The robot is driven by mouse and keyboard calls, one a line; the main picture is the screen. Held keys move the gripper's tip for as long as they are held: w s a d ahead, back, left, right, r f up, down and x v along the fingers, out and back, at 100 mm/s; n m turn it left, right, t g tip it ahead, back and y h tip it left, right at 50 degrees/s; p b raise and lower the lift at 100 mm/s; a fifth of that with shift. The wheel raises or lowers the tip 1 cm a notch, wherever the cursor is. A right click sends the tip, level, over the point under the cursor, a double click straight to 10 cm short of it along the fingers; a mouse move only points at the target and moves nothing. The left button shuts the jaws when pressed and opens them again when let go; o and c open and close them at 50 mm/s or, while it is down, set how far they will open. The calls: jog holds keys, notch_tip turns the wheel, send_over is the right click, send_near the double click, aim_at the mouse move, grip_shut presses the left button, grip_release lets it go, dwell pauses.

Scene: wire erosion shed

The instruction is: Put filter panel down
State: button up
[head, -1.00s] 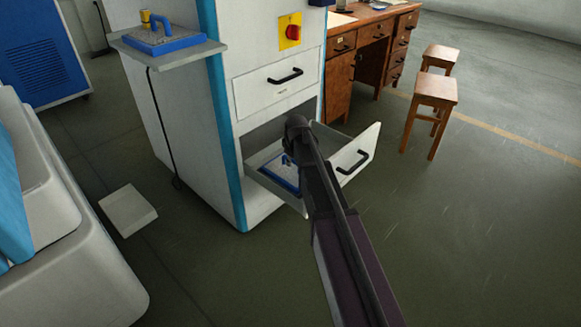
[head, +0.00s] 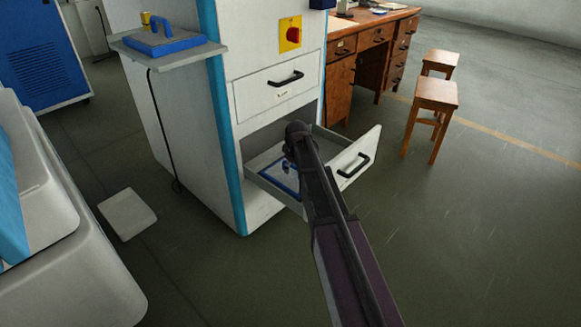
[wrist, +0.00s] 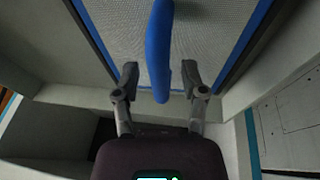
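The filter panel (head: 279,186) has a blue frame and grey mesh and lies inside the open lower drawer (head: 349,147) of the white cabinet. The wrist view shows its mesh (wrist: 210,45) and its blue handle (wrist: 159,55) close up. My gripper (wrist: 160,78) is open, one finger on each side of the handle, with gaps visible on both sides. In the head view my arm hides part of the panel and drawer, and my gripper (head: 289,165) shows only in part.
A blue block with a handle (head: 165,42) sits on the cabinet's side shelf (head: 207,50). The upper drawer (head: 275,88) is closed. A white slab (head: 127,214) lies on the floor at left. A desk (head: 366,45) and stools (head: 436,96) stand behind right. Floor at right is clear.

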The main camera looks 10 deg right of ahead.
aim_at(295, 179)
jog(key=shift+r, duration=0.15)
jog(key=p+v, duration=1.1)
jog(key=v, duration=0.1)
jog(key=shift+p, duration=0.4)
dwell(0.3)
dwell(1.5)
